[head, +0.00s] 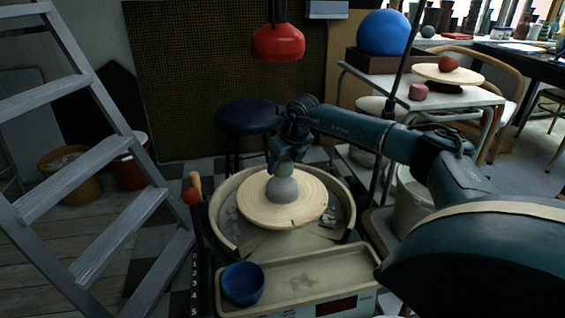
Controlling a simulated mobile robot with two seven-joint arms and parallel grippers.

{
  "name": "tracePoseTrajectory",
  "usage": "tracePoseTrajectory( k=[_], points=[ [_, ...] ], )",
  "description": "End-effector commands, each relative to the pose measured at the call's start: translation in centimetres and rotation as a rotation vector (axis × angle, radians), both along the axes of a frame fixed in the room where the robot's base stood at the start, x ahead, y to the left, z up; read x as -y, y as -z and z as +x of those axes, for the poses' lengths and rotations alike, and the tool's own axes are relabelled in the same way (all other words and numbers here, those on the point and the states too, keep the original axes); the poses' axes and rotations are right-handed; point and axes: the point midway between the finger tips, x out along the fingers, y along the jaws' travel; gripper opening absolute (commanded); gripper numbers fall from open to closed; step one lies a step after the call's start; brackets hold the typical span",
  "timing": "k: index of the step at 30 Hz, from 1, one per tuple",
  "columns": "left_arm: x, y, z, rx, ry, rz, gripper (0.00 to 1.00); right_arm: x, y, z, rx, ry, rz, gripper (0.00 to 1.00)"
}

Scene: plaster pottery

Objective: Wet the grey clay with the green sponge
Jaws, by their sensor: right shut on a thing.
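The grey clay (284,190) is a smooth rounded lump in the middle of the pale round wheel head (252,205). My right gripper (284,168) comes in from the right and points down right over the clay, at or just above its top. It is shut on a small greenish thing, seemingly the green sponge, which is mostly hidden by the dark teal gripper. I cannot tell for sure whether the sponge touches the clay. My left gripper is not in view.
The wheel's splash basin (345,205) surrounds the wheel head. A blue bowl (243,283) stands on the front tray (330,267). A grey ladder (95,190) stands at left, a dark stool (247,117) behind. A red lamp (278,42) hangs above. A side table (470,97) is at right.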

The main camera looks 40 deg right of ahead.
Motion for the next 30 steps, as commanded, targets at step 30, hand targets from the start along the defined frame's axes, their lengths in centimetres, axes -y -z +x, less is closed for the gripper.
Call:
tracePoseTrajectory(
  k=[30],
  points=[
    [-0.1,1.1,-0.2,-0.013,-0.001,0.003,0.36,0.0,1.5,0.0,0.000,0.000,0.000,0.36]
  ],
)
